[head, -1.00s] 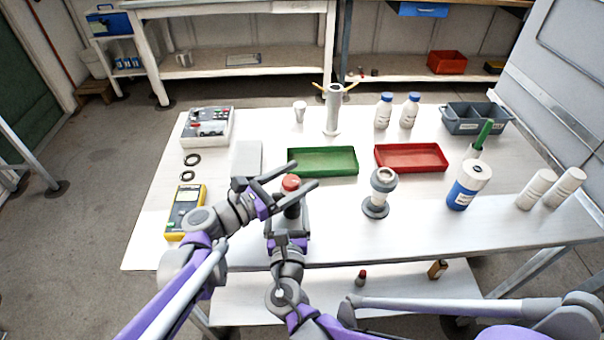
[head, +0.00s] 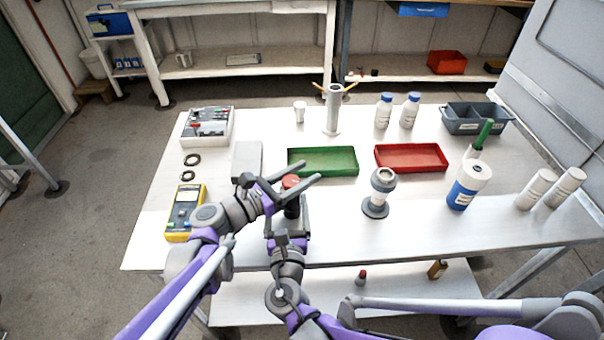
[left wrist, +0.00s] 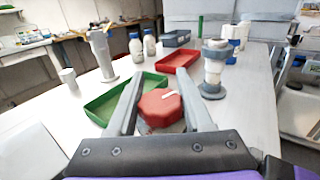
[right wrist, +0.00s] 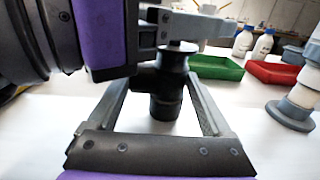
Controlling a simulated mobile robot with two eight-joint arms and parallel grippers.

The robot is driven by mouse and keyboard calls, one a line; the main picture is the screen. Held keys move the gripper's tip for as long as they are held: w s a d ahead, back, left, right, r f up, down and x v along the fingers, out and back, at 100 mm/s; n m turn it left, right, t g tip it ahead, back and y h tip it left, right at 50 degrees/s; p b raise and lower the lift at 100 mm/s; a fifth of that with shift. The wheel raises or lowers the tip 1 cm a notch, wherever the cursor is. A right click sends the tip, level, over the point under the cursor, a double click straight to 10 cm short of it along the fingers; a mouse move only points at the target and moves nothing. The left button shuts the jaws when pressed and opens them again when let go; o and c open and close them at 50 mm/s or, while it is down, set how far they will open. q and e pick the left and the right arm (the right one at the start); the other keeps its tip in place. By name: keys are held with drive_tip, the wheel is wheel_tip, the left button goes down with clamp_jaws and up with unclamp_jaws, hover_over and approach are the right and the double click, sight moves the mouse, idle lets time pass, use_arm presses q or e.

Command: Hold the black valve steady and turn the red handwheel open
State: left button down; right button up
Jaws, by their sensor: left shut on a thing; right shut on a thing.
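The red handwheel (head: 291,182) sits on top of the upright black valve (head: 291,211) at the table's near side. My left gripper (head: 308,172) is shut on the handwheel, one finger on each side. The left wrist view shows the red handwheel (left wrist: 160,108), with a pale mark on top, between the fingers. My right gripper is lower and shut on the valve. In the right wrist view the black valve body (right wrist: 167,95) stands between its fingers, with my left gripper just above. The handwheel is mostly hidden in that view.
A green tray (head: 322,174) lies just behind the valve and a red tray (head: 440,168) to its right. A grey-and-white flanged fitting (head: 376,210) stands to the right. A yellow meter (head: 172,232) lies left, near my left arm. Bare table lies right of the valve.

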use_arm(q)
drive_tip(key=n+t+y, duration=0.3)
drive_tip(key=shift+w+a, duration=0.2)
drive_tip(key=shift+w, duration=0.05)
drive_tip(key=shift+w+a+n+t+y, duration=0.1)
drive_tip(key=shift+a+n+t+y, duration=0.05)
drive_tip(key=shift+n+t+y, duration=0.45)
drive_tip(key=shift+w+a+n+t+y, duration=0.1)
drive_tip(key=shift+n+t+y, duration=0.25)
drive_tip(key=shift+y, duration=0.35)
drive_tip(key=shift+c, duration=1.4)
unclamp_jaws()
wheel_tip(320, 180, up, 10)
